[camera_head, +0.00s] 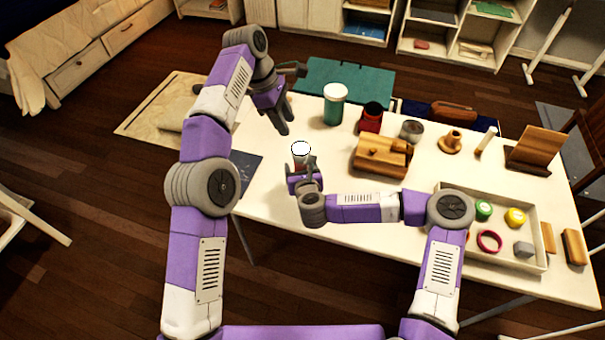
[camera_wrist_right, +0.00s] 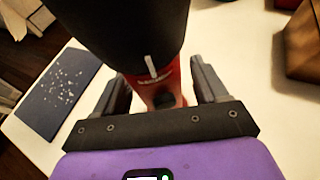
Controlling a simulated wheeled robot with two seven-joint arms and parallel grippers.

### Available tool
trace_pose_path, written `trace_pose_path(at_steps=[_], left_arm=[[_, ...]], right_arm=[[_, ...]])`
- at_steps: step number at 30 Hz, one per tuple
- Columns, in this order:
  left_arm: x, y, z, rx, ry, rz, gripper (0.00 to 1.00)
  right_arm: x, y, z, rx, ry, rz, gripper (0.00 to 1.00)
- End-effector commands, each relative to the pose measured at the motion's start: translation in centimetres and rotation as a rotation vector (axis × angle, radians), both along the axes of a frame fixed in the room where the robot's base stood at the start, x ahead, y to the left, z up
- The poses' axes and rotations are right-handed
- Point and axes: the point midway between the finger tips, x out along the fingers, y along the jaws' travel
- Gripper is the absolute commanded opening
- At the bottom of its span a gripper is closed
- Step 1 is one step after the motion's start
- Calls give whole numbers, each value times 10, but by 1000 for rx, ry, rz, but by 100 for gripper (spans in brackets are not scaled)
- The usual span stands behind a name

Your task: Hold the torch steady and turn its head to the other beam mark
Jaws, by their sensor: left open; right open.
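The torch (camera_head: 300,149) stands upright on the white table with its white round lens facing up. In the right wrist view its wide black head (camera_wrist_right: 120,30) is above a red body (camera_wrist_right: 160,88), and a short white mark shows on the head's lower edge. My right gripper (camera_head: 304,170) is open, with one finger on each side of the red body; contact cannot be told. My left gripper (camera_head: 283,130) is open and empty, pointing down over the table beyond the torch, apart from it. The other beam mark is not clearly visible.
A green jar (camera_head: 335,105), a red-and-black container (camera_head: 371,118) and a wooden block (camera_head: 370,160) stand right of the torch. A dark speckled sheet (camera_head: 245,168) lies at the table's left edge. A tray (camera_head: 535,200) with small items is at the right.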

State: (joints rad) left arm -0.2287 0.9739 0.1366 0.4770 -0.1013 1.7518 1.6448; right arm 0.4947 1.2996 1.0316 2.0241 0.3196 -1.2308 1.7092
Motion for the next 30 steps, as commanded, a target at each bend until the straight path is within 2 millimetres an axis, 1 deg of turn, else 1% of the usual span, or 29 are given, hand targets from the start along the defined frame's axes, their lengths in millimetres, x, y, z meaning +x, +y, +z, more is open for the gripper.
trace_pose_path(at_steps=[4, 12, 17, 24, 25, 30], left_arm=[[0, 0, 0, 0, 0, 0, 43], [0, 0, 0, 0, 0, 0, 43], [0, 0, 0, 0, 0, 0, 43], [0, 0, 0, 0, 0, 0, 43], [0, 0, 0, 0, 0, 0, 43], [0, 0, 0, 0, 0, 0, 43]], right_arm=[[7, 2, -3, -1, 0, 1, 72], [8, 1, -4, -1, 0, 0, 72], [8, 1, -4, -1, 0, 0, 48], [8, 1, -3, -1, 0, 0, 11], [8, 1, -3, -1, 0, 0, 8], [8, 1, -3, -1, 0, 0, 8]])
